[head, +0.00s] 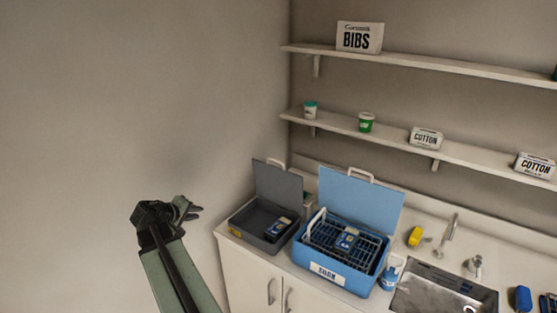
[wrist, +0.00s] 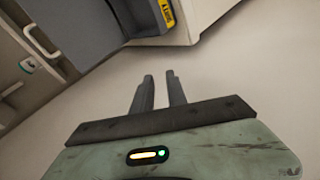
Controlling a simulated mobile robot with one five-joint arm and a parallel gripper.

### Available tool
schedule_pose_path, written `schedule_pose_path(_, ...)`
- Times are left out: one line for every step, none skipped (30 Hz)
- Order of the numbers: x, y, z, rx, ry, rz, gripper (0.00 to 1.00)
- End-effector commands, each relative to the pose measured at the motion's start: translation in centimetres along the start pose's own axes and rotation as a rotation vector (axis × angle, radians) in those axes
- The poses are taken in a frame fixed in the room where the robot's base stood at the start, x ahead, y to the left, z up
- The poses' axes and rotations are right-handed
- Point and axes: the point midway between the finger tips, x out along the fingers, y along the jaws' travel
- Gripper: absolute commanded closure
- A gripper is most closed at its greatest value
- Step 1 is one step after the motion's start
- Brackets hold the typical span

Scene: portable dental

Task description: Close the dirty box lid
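The dirty box (head: 243,234) is the grey box at the left end of the counter. Its grey lid (head: 278,188), with a pale handle on top, stands upright and open at the back. A small blue and white item (head: 279,228) lies inside. In the wrist view, a grey box (wrist: 75,22) with a yellow label (wrist: 166,14) shows at the top left, tilted. My gripper (head: 195,209) is left of the dirty box, apart from it. In the wrist view my gripper (wrist: 160,76) has its two fingers apart with nothing between them.
A blue box (head: 327,272) with its blue lid (head: 359,202) open stands right of the dirty box and holds a wire rack. A sink (head: 440,290) and tap are further right. Shelves (head: 400,60) run above. A bare wall (head: 130,100) is at left.

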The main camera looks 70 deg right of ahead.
Motion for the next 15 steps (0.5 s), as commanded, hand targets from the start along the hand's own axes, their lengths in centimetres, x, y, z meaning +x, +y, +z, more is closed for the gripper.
schedule_pose_path(3.6, 5.7, 1.5, -0.005, -0.020, 0.111, 0.82)
schedule_pose_path(5.2, 8.9, 2.5, -0.019, -0.028, 0.178, 0.82)
schedule_pose_path(7.0, 12.9, 4.0, -0.043, -0.041, 0.261, 0.82)
schedule_pose_path(8.1, 15.7, 5.1, -0.064, -0.052, 0.316, 0.82)
schedule_pose_path(9.1, 18.1, 6.1, -0.085, -0.062, 0.364, 0.82)
schedule_pose_path(10.0, 20.7, 7.3, -0.114, -0.075, 0.418, 0.82)
schedule_pose_path(10.6, 22.4, 8.2, -0.134, -0.085, 0.452, 0.82)
schedule_pose_path(11.0, 23.8, 8.9, -0.152, -0.093, 0.479, 0.82)
schedule_pose_path(11.5, 25.2, 9.7, -0.171, -0.102, 0.507, 0.82)
schedule_pose_path(11.7, 26.0, 10.1, -0.183, -0.107, 0.523, 0.82)
schedule_pose_path(11.8, 26.6, 10.4, -0.192, -0.111, 0.534, 0.82)
schedule_pose_path(11.9, 27.0, 10.7, -0.201, -0.114, 0.544, 0.82)
schedule_pose_path(11.9, 27.2, 10.7, -0.204, -0.114, 0.548, 0.82)
schedule_pose_path(12.0, 27.3, 10.8, -0.206, -0.114, 0.550, 0.82)
schedule_pose_path(12.0, 27.3, 10.8, -0.207, -0.114, 0.550, 0.82)
